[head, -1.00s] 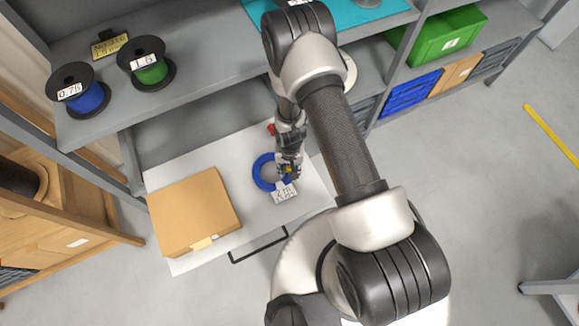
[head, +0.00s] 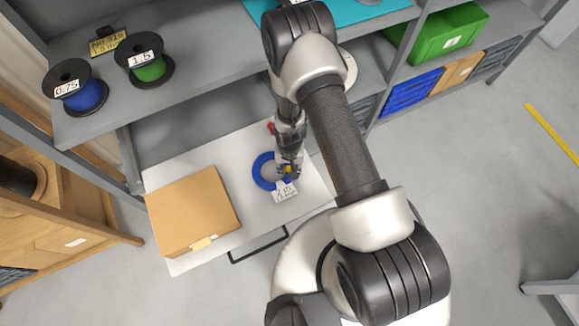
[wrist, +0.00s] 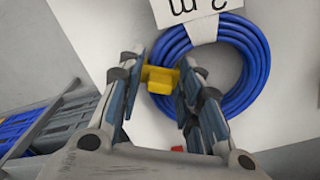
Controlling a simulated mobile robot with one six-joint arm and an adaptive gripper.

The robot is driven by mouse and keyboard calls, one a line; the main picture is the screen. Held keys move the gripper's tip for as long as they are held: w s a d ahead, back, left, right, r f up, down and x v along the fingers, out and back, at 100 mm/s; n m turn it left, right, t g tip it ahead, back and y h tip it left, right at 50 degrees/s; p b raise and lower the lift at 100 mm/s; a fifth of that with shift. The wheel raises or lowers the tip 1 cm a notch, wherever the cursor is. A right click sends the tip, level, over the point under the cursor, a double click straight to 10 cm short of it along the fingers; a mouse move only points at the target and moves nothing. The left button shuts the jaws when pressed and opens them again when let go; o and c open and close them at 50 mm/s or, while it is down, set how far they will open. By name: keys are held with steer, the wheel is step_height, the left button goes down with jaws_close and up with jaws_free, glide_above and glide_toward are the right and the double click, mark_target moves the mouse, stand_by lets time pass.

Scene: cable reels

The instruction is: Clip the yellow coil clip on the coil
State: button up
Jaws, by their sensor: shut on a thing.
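The blue coil (head: 263,171) lies flat on the pale pull-out shelf (head: 255,213), and its ring shows in the wrist view (wrist: 246,45). A white label (head: 284,191) is wrapped on the coil; in the wrist view it shows at the top (wrist: 190,10). My gripper (head: 288,170) is over the coil's right side. In the wrist view my gripper (wrist: 163,82) is shut on the yellow coil clip (wrist: 163,80), which sits between the fingertips and overlaps the coil's near-left edge. I cannot tell whether the clip touches the coil or is around it.
A cardboard box (head: 193,211) lies left of the coil on the same shelf. A small red thing (head: 271,128) is behind my gripper. Reels with blue wire (head: 84,96) and green wire (head: 150,68) stand on the shelf above.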

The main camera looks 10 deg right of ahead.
steer(key=shift+s+f, duration=0.15)
steer(key=shift+f, duration=0.15)
steer(key=shift+c, duration=0.4)
steer(key=o, duration=1.1)
steer(key=shift+o, duration=0.3)
steer(key=o, duration=0.3)
steer(key=shift+r, duration=0.15)
steer(key=shift+r+p, duration=3.15)
steer(key=shift+r, duration=0.3)
